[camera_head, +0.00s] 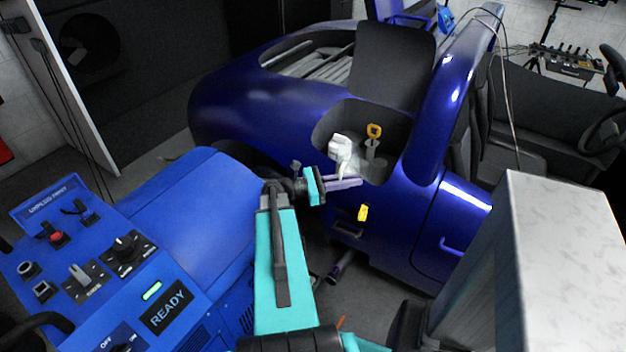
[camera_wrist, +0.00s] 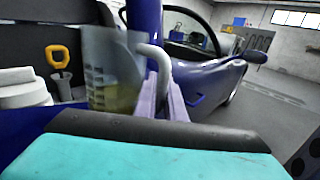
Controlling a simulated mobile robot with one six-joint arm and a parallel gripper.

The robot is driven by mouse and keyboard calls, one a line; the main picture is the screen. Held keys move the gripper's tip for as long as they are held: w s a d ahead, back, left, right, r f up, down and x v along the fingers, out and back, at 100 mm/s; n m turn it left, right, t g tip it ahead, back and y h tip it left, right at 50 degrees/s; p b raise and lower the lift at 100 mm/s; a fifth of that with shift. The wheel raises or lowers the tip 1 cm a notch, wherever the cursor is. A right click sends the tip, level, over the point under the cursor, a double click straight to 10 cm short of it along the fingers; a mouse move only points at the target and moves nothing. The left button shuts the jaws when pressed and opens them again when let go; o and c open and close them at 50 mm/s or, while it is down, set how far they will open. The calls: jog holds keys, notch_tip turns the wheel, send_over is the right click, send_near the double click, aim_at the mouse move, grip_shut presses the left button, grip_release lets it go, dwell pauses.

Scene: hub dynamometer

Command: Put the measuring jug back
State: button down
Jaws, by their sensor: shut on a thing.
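The measuring jug (camera_wrist: 108,72) is translucent and upright in the wrist view, with marks on its wall and a yellowish lower part. Its pale handle (camera_wrist: 157,58) is on the right side. My gripper (camera_wrist: 166,100) is shut on the handle with its purple fingers. In the head view my gripper (camera_head: 345,183) is at the near edge of the open bay in the blue car. I cannot clearly tell the jug from the white things there. The jug's base is hidden behind my gripper's body in the wrist view.
The open bay holds a white container (camera_head: 340,148) and a yellow-handled dipstick (camera_head: 374,131). A dark raised lid (camera_head: 393,62) stands behind it. A blue control console (camera_head: 110,255) is at left. A pale-topped block (camera_head: 570,255) is at right.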

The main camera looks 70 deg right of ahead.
jog(key=w+a+r+n+t+h+p, duration=0.2)
jog(key=w+a+r+t+h, duration=0.1)
jog(key=w, duration=0.7)
jog(key=w+a+r+n+t+h+p, duration=0.1)
jog(key=w+a+r+n+t+h, duration=0.15)
jog(key=w, duration=0.85)
jog(key=w+a+r+n+t+h+p, duration=0.1)
jog(key=w+a+r+n+t+p, duration=0.2)
jog(key=w+a, duration=0.55)
jog(key=w+a+r+n+t+h+p, duration=0.1)
jog(key=w+a+r+n+t+h, duration=0.2)
jog(key=w+a, duration=0.55)
jog(key=w+a+r+n+t+y+p, duration=0.1)
jog(key=w+a+t, duration=0.4)
jog(key=a, duration=0.8)
jog(key=w+a+r+n+t+y+p, duration=0.2)
jog(key=w+a+r+n+t+p, duration=0.1)
jog(key=a, duration=1)
jog(key=w+a+r+n+t+y+p, duration=0.1)
jog(key=w+a+r+n+t, duration=0.3)
jog(key=w+a, duration=0.5)
jog(key=a+r+t+p, duration=0.1)
jog(key=a+r+t, duration=0.1)
jog(key=a+t, duration=0.1)
jog(key=shift+a+r+n+y, duration=0.3)
jog(key=shift+a+n+y, duration=0.05)
jog(key=shift+a, duration=0.15)
jog(key=shift+s, duration=0.25)
